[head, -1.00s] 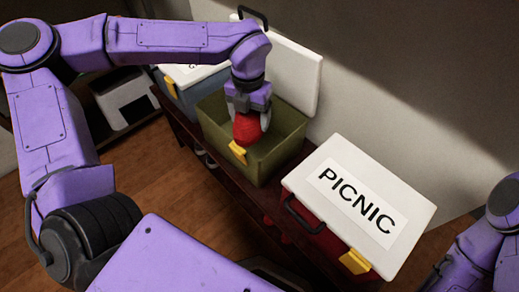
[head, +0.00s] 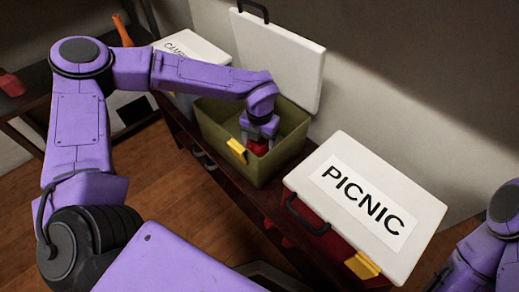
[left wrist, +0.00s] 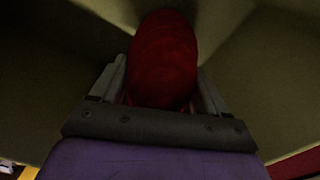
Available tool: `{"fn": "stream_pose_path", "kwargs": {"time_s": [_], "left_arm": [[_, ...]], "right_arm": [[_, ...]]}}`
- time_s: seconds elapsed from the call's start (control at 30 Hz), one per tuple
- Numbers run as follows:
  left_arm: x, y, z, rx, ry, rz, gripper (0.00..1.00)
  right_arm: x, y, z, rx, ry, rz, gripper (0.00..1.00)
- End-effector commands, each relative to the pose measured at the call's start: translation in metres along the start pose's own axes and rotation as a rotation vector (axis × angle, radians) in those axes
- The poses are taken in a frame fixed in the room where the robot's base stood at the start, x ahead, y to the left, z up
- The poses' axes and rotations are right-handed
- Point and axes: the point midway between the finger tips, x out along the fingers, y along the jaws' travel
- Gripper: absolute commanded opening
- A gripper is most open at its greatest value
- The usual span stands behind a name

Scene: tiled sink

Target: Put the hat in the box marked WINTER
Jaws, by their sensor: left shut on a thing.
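The hat is a red rounded thing (head: 257,147), held low inside the open olive-green box (head: 272,174). My left gripper (head: 259,138) is shut on it, between the box walls. In the left wrist view the red hat (left wrist: 164,62) fills the space between the fingers, with dark green walls around it. The green box has a yellow latch at its front and its white lid (head: 283,62) stands open behind it. Any label on that lid is not visible. Whether the hat touches the box floor is hidden. My right arm shows at the right edge, its gripper out of view.
A closed red box (head: 328,241) with a white lid marked PICNIC (head: 365,200) stands to the right on the dark bench. A box with a white lid partly reading "CAM" (head: 187,55) stands to the left. A shelf with a red item (head: 11,84) is at far left.

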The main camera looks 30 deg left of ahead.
Motion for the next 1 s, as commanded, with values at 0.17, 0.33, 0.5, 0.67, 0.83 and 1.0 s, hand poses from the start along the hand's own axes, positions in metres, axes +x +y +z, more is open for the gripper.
{"fn": "stream_pose_path", "kwargs": {"time_s": [0.17,0.33,0.5,0.67,0.83,1.0], "left_arm": [[0.035,0.0,-0.001,0.001,0.003,0.002,0.39],[0.035,0.0,0.0,0.001,0.0,0.001,0.39],[0.038,0.0,-0.001,0.001,0.001,0.001,0.39],[0.038,0.0,-0.001,0.001,0.001,0.001,1.0],[0.037,0.0,0.0,0.001,0.001,0.001,1.0],[0.01,0.0,0.001,0.001,-0.003,0.0,1.0]], "right_arm": [[0.01,-0.001,0.004,0.0,0.0,0.0,0.43],[0.008,-0.001,0.003,0.0,0.0,0.0,0.43],[0.01,-0.001,0.004,0.0,0.0,0.0,0.43],[0.009,-0.001,0.004,0.0,0.0,0.0,0.43],[0.009,-0.001,0.004,0.0,0.0,0.0,0.43],[0.001,0.0,0.0,0.0,0.0,0.0,0.43]]}}
